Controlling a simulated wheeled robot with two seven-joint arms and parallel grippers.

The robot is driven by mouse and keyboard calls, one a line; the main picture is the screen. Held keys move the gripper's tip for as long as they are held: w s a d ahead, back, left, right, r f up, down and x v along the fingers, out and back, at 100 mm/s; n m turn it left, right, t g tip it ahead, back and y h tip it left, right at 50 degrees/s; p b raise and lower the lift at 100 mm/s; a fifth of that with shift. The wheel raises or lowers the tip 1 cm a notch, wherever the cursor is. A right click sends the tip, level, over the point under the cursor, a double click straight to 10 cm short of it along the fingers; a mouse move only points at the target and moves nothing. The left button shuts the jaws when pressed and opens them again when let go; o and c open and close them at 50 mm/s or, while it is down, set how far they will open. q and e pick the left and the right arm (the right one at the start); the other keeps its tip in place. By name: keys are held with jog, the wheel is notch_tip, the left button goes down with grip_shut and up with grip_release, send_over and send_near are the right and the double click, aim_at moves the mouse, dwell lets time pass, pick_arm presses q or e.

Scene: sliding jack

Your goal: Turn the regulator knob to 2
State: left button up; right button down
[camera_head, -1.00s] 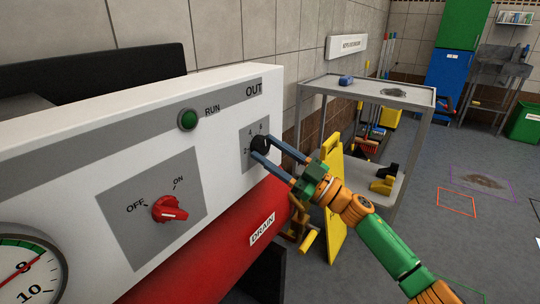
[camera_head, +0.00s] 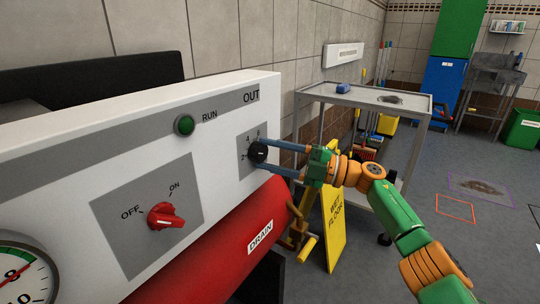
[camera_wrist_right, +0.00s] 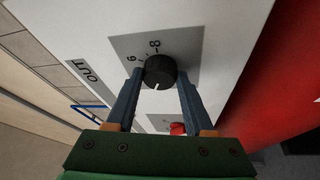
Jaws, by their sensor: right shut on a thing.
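The black regulator knob (camera_head: 257,152) sits on a grey plate (camera_head: 245,140) with printed numbers, below the OUT label on the white panel. My right gripper (camera_head: 264,154) comes in from the right with its two blue fingers on either side of the knob, shut on it. In the right wrist view the knob (camera_wrist_right: 159,72) lies between the fingertips, and its white pointer mark faces down toward the gripper. The numbers 6 and 8 show above it there. In the head view a 2 is printed left of the knob. My left gripper is not in view.
A red OFF/ON switch (camera_head: 165,215), a green RUN lamp (camera_head: 184,124) and a gauge (camera_head: 22,278) share the panel. A red DRAIN cylinder (camera_head: 225,240) lies below. A yellow wet floor sign (camera_head: 335,215) and a metal cart (camera_head: 362,97) stand right.

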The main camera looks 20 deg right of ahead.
jog(key=n, duration=0.1)
jog(key=n+p, duration=0.1)
jog(key=shift+r+n+g+h, duration=0.25)
jog(key=shift+n+g+h, duration=0.05)
jog(key=shift+g+h, duration=0.1)
jog(key=shift+n, duration=0.6)
jog(key=shift+n+h+p, duration=0.4)
jog(key=shift+n+p, duration=0.1)
jog(key=shift+n, duration=0.1)
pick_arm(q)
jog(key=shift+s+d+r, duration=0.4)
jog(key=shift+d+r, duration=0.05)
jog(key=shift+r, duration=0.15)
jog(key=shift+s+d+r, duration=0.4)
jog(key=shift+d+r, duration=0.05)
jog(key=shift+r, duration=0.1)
pick_arm(e)
jog(key=shift+g, duration=0.3)
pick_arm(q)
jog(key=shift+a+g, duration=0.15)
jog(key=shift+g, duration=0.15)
pick_arm(e)
jog(key=shift+c, duration=1.4)
grip_release()
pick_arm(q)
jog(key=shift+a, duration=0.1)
pick_arm(e)
jog(key=shift+d, duration=0.1)
